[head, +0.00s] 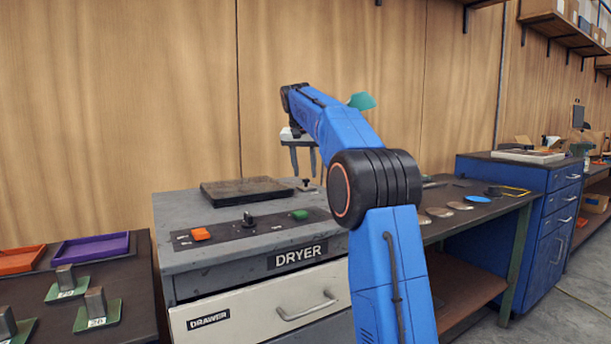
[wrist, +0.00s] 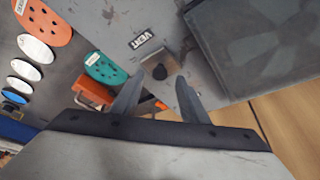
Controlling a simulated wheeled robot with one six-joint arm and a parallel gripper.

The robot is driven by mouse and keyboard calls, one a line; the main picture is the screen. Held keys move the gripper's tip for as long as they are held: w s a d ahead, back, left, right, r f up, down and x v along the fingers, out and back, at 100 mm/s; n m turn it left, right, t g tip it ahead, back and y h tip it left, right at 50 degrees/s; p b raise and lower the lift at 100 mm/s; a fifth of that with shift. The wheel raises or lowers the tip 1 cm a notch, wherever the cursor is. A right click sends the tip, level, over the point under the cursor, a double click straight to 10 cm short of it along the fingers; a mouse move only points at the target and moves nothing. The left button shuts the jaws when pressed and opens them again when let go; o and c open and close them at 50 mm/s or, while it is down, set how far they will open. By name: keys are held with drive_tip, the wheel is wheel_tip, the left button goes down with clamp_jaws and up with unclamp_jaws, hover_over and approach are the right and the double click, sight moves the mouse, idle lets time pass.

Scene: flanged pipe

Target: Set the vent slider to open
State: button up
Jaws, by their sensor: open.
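My gripper (head: 303,172) is open, points down and is above the knob. In the wrist view the fingertips (wrist: 159,78) lie on either side of the knob, with no contact visible. The slider's end marks cannot be read.
The dark fan cover (head: 245,191) lies left of the knob in the head view. The front panel carries an orange button (head: 201,234), a black dial (head: 248,219) and a green switch (head: 299,214). A wooden wall (head: 170,90) stands close behind.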

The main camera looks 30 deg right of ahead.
sight(306, 184)
drive_tip(key=shift+x, duration=1.15)
drive_tip(key=shift+c, duration=0.6)
